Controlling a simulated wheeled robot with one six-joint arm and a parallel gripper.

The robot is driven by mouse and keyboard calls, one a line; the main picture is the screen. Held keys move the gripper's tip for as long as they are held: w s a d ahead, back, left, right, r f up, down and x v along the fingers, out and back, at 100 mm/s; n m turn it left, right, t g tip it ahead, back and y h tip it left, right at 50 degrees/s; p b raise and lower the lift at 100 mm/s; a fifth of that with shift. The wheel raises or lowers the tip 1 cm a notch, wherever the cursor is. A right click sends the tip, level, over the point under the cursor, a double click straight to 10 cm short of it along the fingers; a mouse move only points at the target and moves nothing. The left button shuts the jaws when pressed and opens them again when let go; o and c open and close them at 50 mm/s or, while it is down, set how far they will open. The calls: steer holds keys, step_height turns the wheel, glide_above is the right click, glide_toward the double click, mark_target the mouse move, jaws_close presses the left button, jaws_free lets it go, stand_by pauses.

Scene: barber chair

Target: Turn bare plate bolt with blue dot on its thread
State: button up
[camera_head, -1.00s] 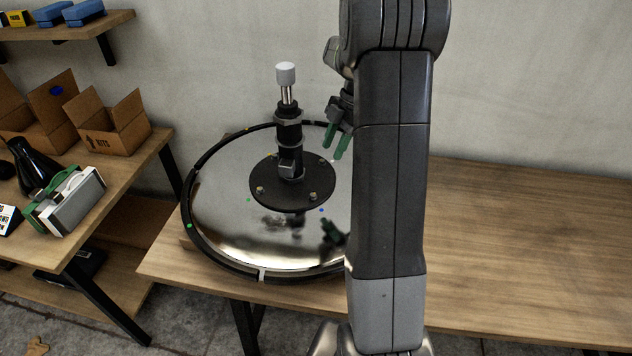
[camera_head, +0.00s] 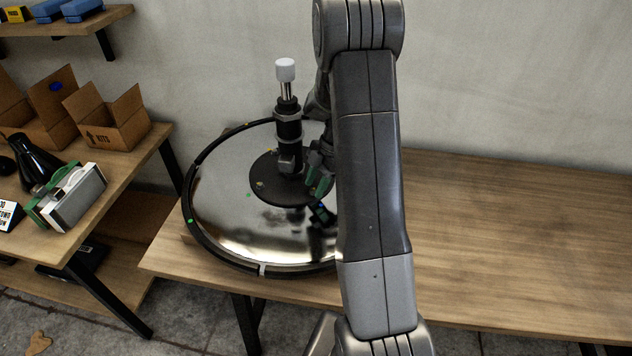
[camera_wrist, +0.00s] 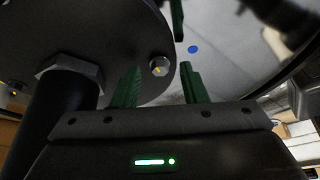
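The black round plate (camera_head: 268,195) lies on a shiny disc, with a black column (camera_head: 289,130) rising from it. A bolt (camera_wrist: 159,67) with a small yellowish mark on its head sits near the plate edge in the wrist view. A blue dot (camera_wrist: 193,49) lies on the shiny disc beside it. No dot on the bolt's thread can be seen. My gripper (camera_wrist: 156,70) is open, its green fingertips on either side of the bolt in the picture; contact cannot be told. In the head view, my gripper (camera_head: 317,170) is low at the plate's right side, partly hidden by my arm.
The shiny disc (camera_head: 225,220) has a raised black rim (camera_head: 190,215) and rests on a wooden table (camera_head: 500,240), clear on the right. The column's white-capped top (camera_head: 285,70) stands tall beside my arm. Another table at left holds open boxes (camera_head: 115,120).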

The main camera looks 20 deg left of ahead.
jaws_close()
steer(key=shift+f+b, duration=0.1)
steer(key=shift+b, duration=0.3)
